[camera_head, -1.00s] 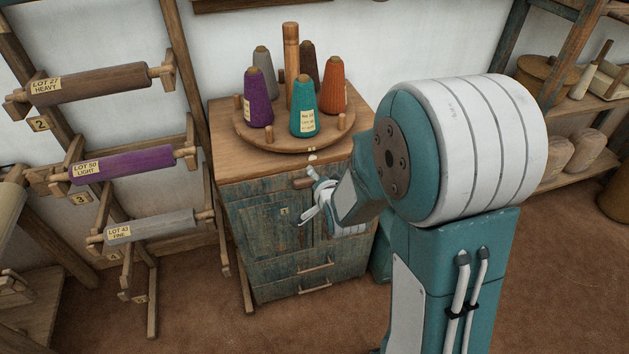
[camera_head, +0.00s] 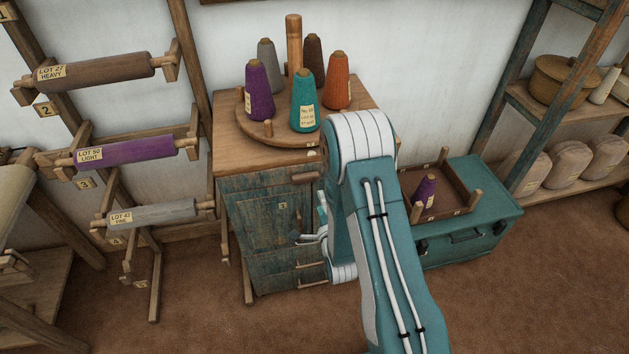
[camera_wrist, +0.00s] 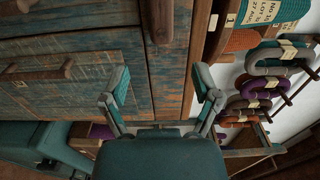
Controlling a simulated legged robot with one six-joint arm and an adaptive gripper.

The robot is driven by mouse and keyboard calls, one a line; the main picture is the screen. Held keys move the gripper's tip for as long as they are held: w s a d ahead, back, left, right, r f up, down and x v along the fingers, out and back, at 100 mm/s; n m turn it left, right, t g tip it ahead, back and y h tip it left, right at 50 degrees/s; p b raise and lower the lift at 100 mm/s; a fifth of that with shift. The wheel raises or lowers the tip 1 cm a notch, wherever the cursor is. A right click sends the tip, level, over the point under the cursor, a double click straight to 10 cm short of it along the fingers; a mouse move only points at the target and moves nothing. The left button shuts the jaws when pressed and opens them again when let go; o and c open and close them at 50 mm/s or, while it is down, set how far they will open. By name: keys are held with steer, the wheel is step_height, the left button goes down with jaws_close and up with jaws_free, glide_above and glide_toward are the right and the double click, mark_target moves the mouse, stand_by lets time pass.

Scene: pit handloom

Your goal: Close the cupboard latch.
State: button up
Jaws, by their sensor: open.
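The cupboard (camera_head: 262,225) has worn blue-green fronts and a wooden top. A short wooden bar (camera_head: 305,178), which looks like the latch, lies about level just under the top edge. A similar wooden bar (camera_wrist: 160,22) shows at the top of the wrist view. My gripper (camera_head: 308,238) is in front of the cupboard face, below the bar, partly hidden by my arm. In the wrist view my gripper (camera_wrist: 163,85) has its two fingers wide apart with nothing between them. The bar is beyond the fingertips, apart from them. I cannot tell whether the fingers touch the cupboard.
Yarn cones stand on a round wooden stand (camera_head: 258,130) on the cupboard top. A teal chest (camera_head: 480,240) with a tray is close on the right. A rack with rollers (camera_head: 125,152) stands left, and shelves (camera_head: 555,110) stand right. Brown floor is clear in front.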

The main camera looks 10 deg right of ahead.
mark_target(314, 180)
steer(key=w, duration=0.8)
steer(key=shift+w, duration=0.2)
steer(key=shift+c, duration=0.3)
jaws_close()
